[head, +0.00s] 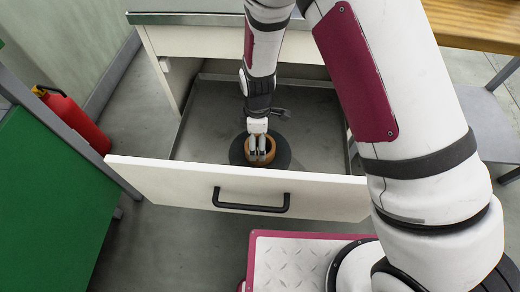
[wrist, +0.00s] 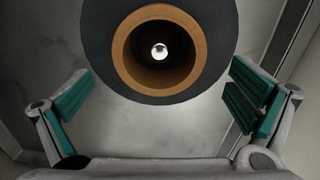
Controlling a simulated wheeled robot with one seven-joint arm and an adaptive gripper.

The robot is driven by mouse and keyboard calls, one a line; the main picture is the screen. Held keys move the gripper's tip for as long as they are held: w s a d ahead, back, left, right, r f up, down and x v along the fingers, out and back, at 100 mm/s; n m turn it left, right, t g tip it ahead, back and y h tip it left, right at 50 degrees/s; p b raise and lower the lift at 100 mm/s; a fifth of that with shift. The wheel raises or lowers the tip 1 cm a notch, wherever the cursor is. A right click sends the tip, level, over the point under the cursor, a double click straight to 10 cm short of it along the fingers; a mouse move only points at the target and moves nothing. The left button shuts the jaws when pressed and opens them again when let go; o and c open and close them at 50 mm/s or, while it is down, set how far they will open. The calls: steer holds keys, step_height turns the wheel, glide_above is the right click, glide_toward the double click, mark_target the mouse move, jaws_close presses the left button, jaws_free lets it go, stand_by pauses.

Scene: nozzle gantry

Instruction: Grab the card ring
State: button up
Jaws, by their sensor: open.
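The card ring, a brown ring (head: 271,147) with a dark, wider round body (head: 285,156) about it, is on the floor of the open drawer. In the wrist view the brown ring (wrist: 160,86) is at top centre, with a small bright round spot deep in its hole. The dark body (wrist: 95,30) surrounds it and is cut off by the top edge. My gripper (head: 262,156) is over the ring, pointing down, and hides part of it. Its teal-padded fingers stand wide apart in the wrist view, with nothing between them. The head view does not show whether the fingertips touch the ring.
The white drawer front (head: 150,180) with a black handle (head: 250,208) stands between my base and the ring. The drawer floor (head: 205,125) around the ring looks mostly clear. A red extinguisher (head: 75,120) and green panel (head: 45,200) are left; a wooden table (head: 480,20) is right.

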steer(key=f, duration=0.1)
steer(key=f+b, duration=0.1)
steer(key=f, duration=0.2)
steer(key=shift+d+f+b, duration=0.1)
steer(key=shift+d+b, duration=0.15)
steer(key=shift+b, duration=0.1)
steer(key=c, duration=1.1)
